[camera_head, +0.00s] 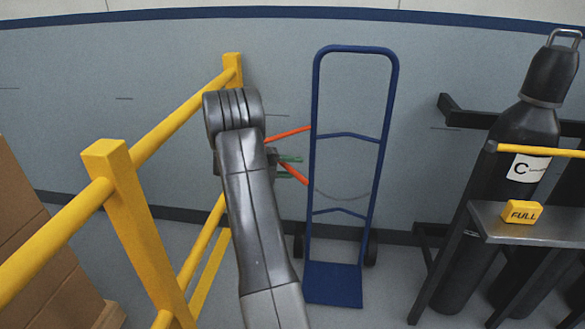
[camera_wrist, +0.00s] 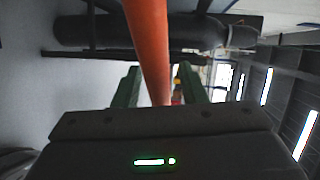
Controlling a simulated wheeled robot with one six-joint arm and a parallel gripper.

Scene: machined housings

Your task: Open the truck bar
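The blue hand truck (camera_head: 319,150) stands upright against the wall in the head view. Two orange bar lengths show between it and my wrist: an upper one (camera_head: 288,134) and a lower one (camera_head: 293,173). My arm hides where they lead on the left. My gripper (camera_head: 297,167) has green fingers, spread apart, just left of the truck. In the wrist view, an orange bar (camera_wrist: 148,45) runs down between the fingers of my gripper (camera_wrist: 158,72), with a gap showing on each side. Its lower end is hidden behind the gripper body.
A yellow railing (camera_head: 130,200) stands left of my arm, with brown boxes (camera_head: 35,235) behind it. Dark gas cylinders (camera_head: 520,130) stand at right behind a yellow bar (camera_head: 540,152). A grey shelf (camera_head: 545,232) there holds a yellow FULL block (camera_head: 522,212).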

